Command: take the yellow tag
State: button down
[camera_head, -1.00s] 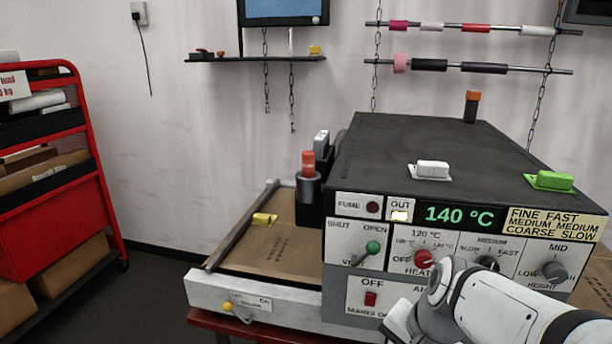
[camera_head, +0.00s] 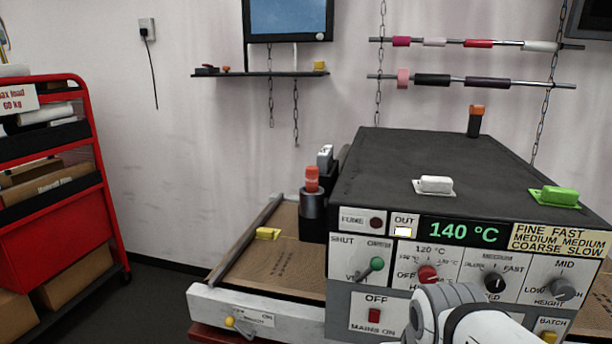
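A small yellow tag (camera_head: 267,233) lies on the brown board (camera_head: 300,258) of the bed to the left of the machine, near the bed's left rail. It looks like a flat plate with a raised block, like the white tag (camera_head: 435,185) and the green tag (camera_head: 556,196) on the machine's dark top. Another small yellow thing (camera_head: 319,66) sits on the wall shelf; its shape is too small to tell. Part of my arm shows at the bottom right before the control panel. My gripper is out of view.
The machine (camera_head: 428,151) with its knobs and 140 °C display fills the right. A dark holder (camera_head: 312,204) with an orange-topped object stands between the bed and the machine. A red trolley (camera_head: 88,150) stands at the left, with clear floor between.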

aim_at(262, 233)
jog(key=u, duration=1.8)
jog(key=i, duration=4.15)
jog(key=z, duration=2.2)
jog(key=i, duration=0.8)
jog(key=u, duration=0.1)
